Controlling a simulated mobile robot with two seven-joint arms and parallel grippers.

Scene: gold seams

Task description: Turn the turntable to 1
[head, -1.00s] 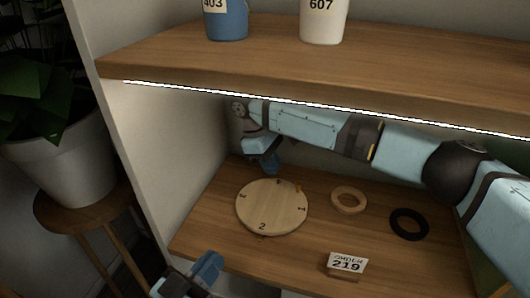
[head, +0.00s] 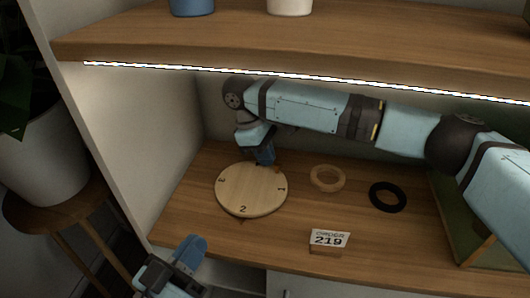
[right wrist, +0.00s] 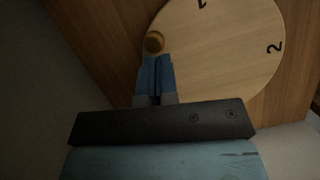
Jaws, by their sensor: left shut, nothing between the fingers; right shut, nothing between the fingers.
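The turntable (head: 251,192) is a round pale wooden disc on the lower shelf, with 3 at its left, 2 at its front and 1 at its right. My right gripper (head: 265,161) is shut and empty, pointing down at the disc's far edge. In the right wrist view its closed blue fingertips (right wrist: 156,62) are right beside a round brown-gold knob (right wrist: 153,42) near the disc's rim (right wrist: 215,50); I cannot tell whether they touch. The gripper hides the knob in the head view. My left gripper (head: 190,252) is shut and empty at the lower left, away from the disc.
A wooden ring (head: 327,178) and a black ring (head: 387,197) lie right of the turntable. An order card reading 219 (head: 329,238) stands at the front. The upper shelf (head: 300,45) lies above my right arm; a side wall (head: 130,130) is at left.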

